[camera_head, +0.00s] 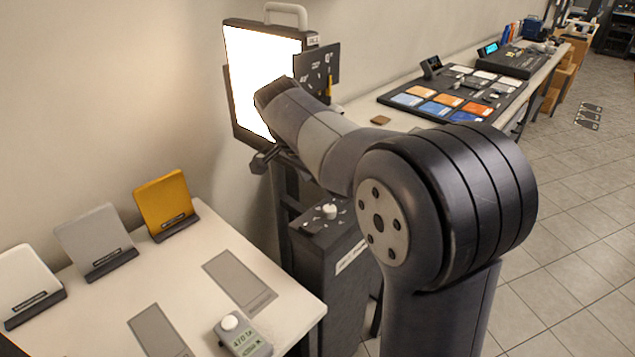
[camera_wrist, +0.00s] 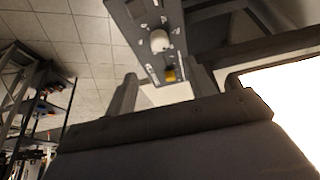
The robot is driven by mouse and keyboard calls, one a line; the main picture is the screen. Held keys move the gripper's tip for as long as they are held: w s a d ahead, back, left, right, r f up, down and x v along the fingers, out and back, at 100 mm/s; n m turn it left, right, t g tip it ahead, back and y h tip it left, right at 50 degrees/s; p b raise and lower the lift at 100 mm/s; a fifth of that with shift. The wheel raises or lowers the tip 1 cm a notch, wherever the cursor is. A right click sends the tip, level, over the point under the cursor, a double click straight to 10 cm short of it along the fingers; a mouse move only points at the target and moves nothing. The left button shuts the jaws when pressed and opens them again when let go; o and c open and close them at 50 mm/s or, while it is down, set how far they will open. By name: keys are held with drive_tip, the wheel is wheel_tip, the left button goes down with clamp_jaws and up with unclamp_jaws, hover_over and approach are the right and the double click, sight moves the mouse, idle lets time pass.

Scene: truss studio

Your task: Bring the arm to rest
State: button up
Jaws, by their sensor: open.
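My arm crosses the middle of the head view, bent from the large dark joint toward the lit panel (camera_head: 262,75). My gripper is mostly hidden behind the arm there; a small dark piece below the panel may be part of it. In the wrist view my gripper (camera_wrist: 163,88) shows two dark fingers spread apart, with nothing seen between them.
A white table (camera_head: 185,265) at lower left holds white, grey and yellow plates in stands and a small meter (camera_head: 241,336). A long bench (camera_head: 398,120) behind my arm carries a dark board of coloured tiles (camera_head: 456,98).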

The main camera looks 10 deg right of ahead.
sight(329, 208)
drive_tip(key=x, duration=1)
drive_tip(key=shift+w+d+f, duration=0.1)
drive_tip(key=shift+f, duration=0.2)
